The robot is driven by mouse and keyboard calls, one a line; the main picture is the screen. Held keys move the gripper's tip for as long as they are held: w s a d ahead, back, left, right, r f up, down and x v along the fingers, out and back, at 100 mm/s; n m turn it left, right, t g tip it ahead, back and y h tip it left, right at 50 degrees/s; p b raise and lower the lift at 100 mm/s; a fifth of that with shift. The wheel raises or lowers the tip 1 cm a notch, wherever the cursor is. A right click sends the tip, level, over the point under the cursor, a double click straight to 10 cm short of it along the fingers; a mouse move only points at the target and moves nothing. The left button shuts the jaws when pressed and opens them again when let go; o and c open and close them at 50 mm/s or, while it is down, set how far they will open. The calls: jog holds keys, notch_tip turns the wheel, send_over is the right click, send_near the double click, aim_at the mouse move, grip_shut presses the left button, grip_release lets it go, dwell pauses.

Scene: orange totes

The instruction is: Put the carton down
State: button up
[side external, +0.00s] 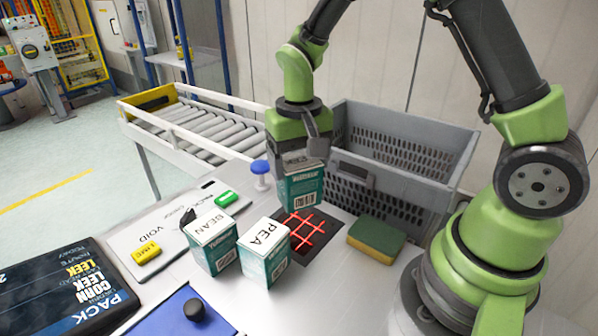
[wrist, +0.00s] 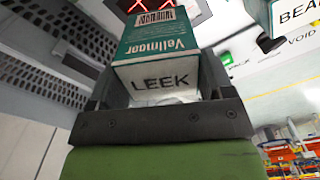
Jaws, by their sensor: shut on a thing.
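My gripper (side external: 300,160) is shut on a teal and white carton (side external: 301,190). In the wrist view the held carton (wrist: 160,50) shows the word LEEK on its white end, between the fingers (wrist: 165,92). The carton hangs upright at the back edge of a dark pad with a red grid (side external: 309,232); I cannot tell whether it touches the surface. Two similar cartons stand on the table to the left and front, one marked BEAN (side external: 211,243) and one marked PEA (side external: 264,252).
A grey perforated crate (side external: 405,140) stands behind to the right. A green and yellow sponge (side external: 376,241) lies right of the pad. A blue-topped knob (side external: 260,168), a VOID board (side external: 165,238), a dark display (side external: 62,295) and a roller conveyor (side external: 190,122) are to the left.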

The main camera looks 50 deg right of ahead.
jog(key=shift+r, duration=0.35)
